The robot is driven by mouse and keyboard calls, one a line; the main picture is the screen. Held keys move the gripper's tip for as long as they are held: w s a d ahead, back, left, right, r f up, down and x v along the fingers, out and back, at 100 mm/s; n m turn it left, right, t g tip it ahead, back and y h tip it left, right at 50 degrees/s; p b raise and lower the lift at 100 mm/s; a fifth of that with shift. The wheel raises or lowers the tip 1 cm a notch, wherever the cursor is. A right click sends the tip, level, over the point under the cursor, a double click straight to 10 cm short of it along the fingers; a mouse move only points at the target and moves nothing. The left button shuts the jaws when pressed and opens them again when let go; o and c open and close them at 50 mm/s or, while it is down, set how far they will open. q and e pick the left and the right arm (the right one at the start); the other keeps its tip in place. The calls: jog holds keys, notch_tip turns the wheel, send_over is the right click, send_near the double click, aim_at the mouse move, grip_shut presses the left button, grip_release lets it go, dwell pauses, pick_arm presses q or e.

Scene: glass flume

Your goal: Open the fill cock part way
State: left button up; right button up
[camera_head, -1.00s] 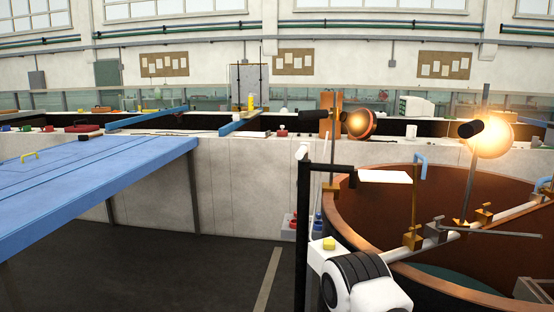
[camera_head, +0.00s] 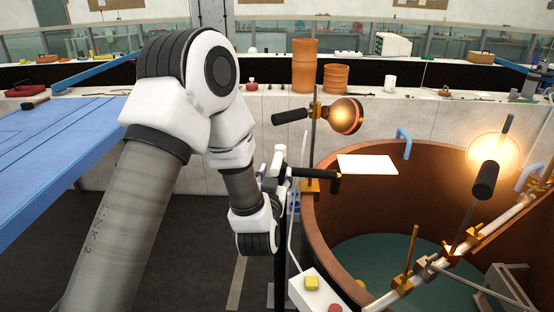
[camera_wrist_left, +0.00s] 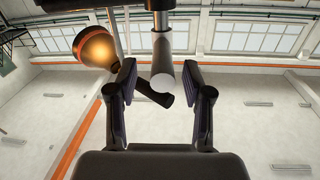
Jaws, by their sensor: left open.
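The fill cock is most likely the fitting on a black standpipe beside the copper tub (camera_head: 312,215). Its black spout (camera_head: 318,173) points right over the rim, and its white-tipped lever (camera_head: 280,151) stands up at the top. My left gripper (camera_head: 274,174) is at the cock, and my own wrist partly hides the standpipe. In the left wrist view, the open fingers (camera_wrist_left: 158,72) stand on either side of the lever's pale round end (camera_wrist_left: 162,83). I see gaps on both sides; contact cannot be told. My right gripper is not in view.
A glowing lamp (camera_head: 345,116) with a black handle hangs just behind the cock. A white card (camera_head: 367,164) lies right of the spout. A white box with a yellow button (camera_head: 311,283) stands in front. A blue table (camera_head: 60,150) lies left.

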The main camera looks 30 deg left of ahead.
aim_at(277, 163)
pick_arm(q)
jog(key=shift+w+a+r+p, duration=0.25)
jog(key=shift+w+a+p, duration=0.1)
jog(key=shift+w, duration=0.2)
jog(key=shift+w+a+r+p, duration=0.25)
jog(key=shift+w+p, duration=0.1)
jog(key=shift+w, duration=0.2)
jog(key=shift+w+a+f, duration=0.25)
jog(key=shift+w+a, duration=0.05)
jog(key=shift+w, duration=0.25)
jog(key=shift+w+a+f, duration=0.2)
jog(key=shift+w+a, duration=0.1)
jog(key=shift+w, duration=0.2)
jog(key=shift+w+a+f, duration=0.1)
jog(key=shift+w+f, duration=0.05)
jog(key=shift+w, duration=0.05)
jog(key=shift+s, duration=0.2)
jog(key=shift+c, duration=1.4)
jog(key=shift+s+d+r, duration=0.15)
jog(key=shift+d+r, duration=0.05)
grip_shut()
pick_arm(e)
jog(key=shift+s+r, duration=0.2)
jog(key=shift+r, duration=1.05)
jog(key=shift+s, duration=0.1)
